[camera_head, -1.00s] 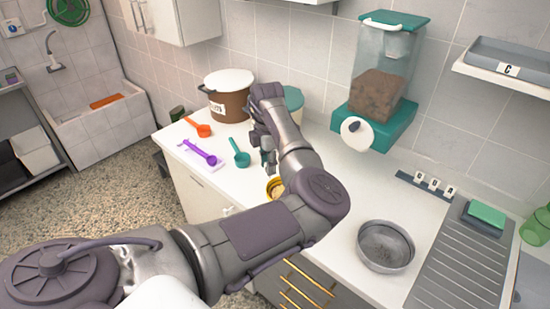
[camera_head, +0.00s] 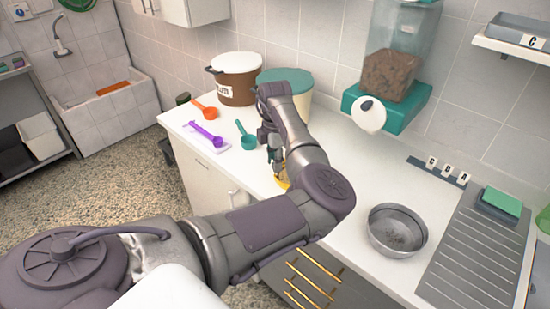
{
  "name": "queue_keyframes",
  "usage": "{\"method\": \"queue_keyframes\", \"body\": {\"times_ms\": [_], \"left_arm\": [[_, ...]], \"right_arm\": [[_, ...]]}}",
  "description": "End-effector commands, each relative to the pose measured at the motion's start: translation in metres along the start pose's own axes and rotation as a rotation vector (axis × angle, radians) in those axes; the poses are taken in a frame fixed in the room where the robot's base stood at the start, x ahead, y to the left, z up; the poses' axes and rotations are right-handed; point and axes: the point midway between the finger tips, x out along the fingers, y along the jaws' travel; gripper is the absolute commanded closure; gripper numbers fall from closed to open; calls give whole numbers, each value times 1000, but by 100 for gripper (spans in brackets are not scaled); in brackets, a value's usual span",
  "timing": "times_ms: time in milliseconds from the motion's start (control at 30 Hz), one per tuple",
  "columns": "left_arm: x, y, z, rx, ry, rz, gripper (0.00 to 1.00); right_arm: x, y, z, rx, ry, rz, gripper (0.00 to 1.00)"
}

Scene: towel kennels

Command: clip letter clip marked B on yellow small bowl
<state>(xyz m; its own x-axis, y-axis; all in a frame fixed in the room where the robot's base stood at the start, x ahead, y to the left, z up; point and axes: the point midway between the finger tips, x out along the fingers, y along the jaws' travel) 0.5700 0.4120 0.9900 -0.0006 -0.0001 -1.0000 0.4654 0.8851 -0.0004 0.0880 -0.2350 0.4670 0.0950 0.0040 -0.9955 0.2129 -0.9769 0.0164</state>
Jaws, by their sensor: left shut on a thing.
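The small yellow bowl (camera_head: 283,182) is on the white counter near its front edge, mostly hidden behind my left arm and gripper. My left gripper (camera_head: 276,160) points down at the bowl, with its fingertips at or just above the rim; contact cannot be told. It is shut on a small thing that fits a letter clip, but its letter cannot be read. A dark strip (camera_head: 417,162) on the counter at right carries letter clips (camera_head: 447,170) that seem to read G, D and A. My right gripper is not in view.
A grey metal bowl (camera_head: 397,232) and a ribbed drainer (camera_head: 468,255) are at right. Orange, purple and teal scoops (camera_head: 247,136) lie left of the gripper. A brown pot (camera_head: 236,85), a teal-lidded tub (camera_head: 300,77) and a food dispenser (camera_head: 395,75) stand behind.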

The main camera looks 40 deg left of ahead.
Motion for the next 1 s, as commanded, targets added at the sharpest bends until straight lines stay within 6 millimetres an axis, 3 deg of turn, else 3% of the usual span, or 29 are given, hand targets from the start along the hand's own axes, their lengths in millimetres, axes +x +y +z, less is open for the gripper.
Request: {"method": "queue_keyframes", "body": {"times_ms": [167, 1000], "left_arm": [[0, 0, 0, 0, 0, 0, 84], [2, 0, 4, 0, -1, 0, 84]], "right_arm": [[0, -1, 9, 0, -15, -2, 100], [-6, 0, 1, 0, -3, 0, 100]]}}
